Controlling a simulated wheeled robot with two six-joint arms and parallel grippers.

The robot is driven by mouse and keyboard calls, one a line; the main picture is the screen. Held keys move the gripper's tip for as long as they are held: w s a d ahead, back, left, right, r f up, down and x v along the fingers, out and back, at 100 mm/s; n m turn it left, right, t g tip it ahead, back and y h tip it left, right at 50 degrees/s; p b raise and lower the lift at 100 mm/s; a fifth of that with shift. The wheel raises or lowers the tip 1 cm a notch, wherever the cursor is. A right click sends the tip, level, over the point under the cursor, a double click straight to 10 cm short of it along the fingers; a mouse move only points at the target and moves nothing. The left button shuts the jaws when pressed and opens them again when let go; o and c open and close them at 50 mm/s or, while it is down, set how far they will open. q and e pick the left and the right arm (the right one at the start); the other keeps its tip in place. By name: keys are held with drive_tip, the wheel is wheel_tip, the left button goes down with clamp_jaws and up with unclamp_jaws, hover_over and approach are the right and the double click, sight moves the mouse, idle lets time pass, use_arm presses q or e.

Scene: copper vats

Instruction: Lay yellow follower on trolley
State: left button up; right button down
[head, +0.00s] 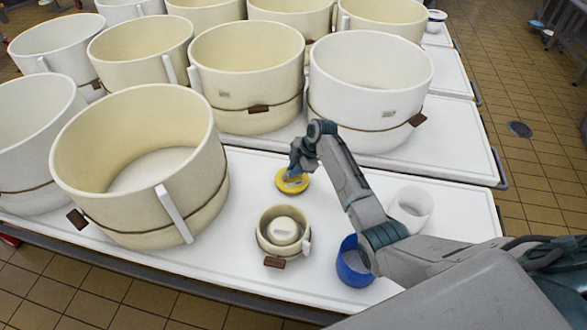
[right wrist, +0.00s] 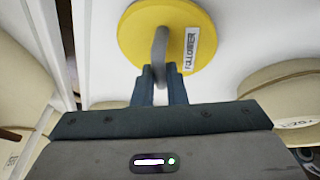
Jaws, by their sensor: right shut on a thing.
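The yellow follower (head: 286,186) is a flat round disc near the middle of the white trolley top (head: 340,210). My right gripper (head: 295,170) is above it, shut on its grey handle. In the right wrist view the follower (right wrist: 135,40) shows its "FOLLOWER" label, and the gripper fingers (right wrist: 160,78) close on the upright handle. The disc is level and very close to the white top; I cannot tell whether it touches. My left gripper is out of view.
A small cream mould (head: 265,235) stands in front of the follower. A blue cup (head: 350,272) and a white cup (head: 425,203) stand to the right, by my arm. Several large cream and white vats, such as this one (head: 110,200), crowd the left and back.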

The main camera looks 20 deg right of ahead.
drive_tip(key=shift+f, duration=0.4)
idle(0.3)
drive_tip(key=c, duration=1.4)
unclamp_jaws()
